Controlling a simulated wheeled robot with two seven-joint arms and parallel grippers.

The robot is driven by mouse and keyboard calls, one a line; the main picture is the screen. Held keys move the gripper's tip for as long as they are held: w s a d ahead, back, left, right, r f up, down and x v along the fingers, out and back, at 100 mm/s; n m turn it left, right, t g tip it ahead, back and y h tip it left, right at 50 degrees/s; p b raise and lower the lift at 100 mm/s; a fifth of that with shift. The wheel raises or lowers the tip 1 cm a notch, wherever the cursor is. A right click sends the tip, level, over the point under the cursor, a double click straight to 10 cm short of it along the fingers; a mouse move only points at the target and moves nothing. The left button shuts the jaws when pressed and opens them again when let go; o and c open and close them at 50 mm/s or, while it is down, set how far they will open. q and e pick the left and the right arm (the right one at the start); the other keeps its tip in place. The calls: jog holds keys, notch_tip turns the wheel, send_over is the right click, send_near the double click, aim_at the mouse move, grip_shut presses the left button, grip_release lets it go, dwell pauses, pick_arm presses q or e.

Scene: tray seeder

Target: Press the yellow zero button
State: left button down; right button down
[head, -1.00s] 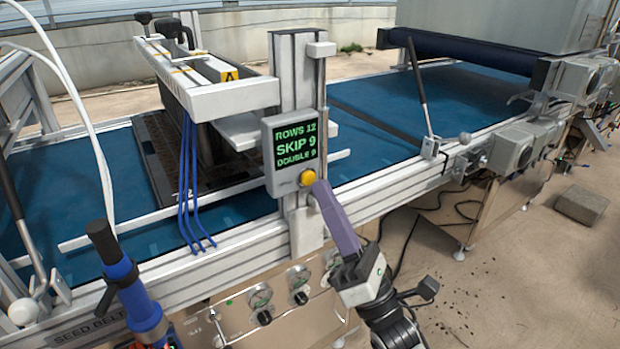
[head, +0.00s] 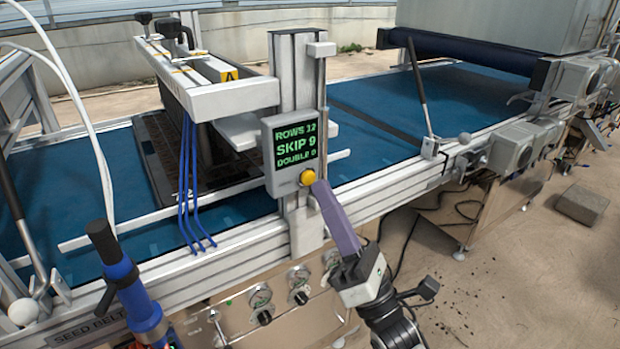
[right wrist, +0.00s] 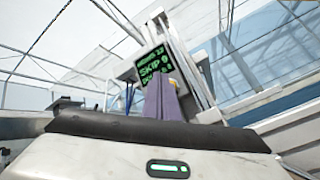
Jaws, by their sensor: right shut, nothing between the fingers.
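The yellow button (head: 307,177) sits low on a grey counter box, under its display (head: 295,145). The display shows green text: ROWS 12, SKIP 9 and a DOUBLE line whose figure is hard to read. My right gripper (head: 318,185) is shut and empty, its purple fingers reaching up from the lower right. Its tips are right at the button's lower right edge; I cannot tell whether they touch it. In the right wrist view the purple fingers (right wrist: 165,100) cover the lower part of the display, with a sliver of yellow beside their tip. My left gripper is not seen.
The box is fixed to a metal post (head: 298,80) beside a blue belt (head: 240,207). Gauges and knobs (head: 262,300) line the panel below. A blue tool with a black end (head: 128,280) stands at the lower left.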

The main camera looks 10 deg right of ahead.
jog(key=shift+w, duration=0.1)
jog(key=shift+w+a, duration=0.15)
jog(key=shift+w, duration=0.15)
jog(key=shift+w+a+b, duration=0.15)
jog(key=shift+w+b, duration=0.3)
dwell(0.7)
dwell(0.4)
jog(key=shift+s+d+p, duration=0.3)
jog(key=shift+s+p, duration=0.1)
jog(key=shift+s, duration=0.45)
jog(key=s, duration=0.1)
jog(key=s+d+p, duration=0.1)
jog(key=s, duration=0.2)
jog(key=shift+s+d+p, duration=0.3)
jog(key=shift+s+d, duration=0.05)
jog(key=shift+s, duration=0.05)
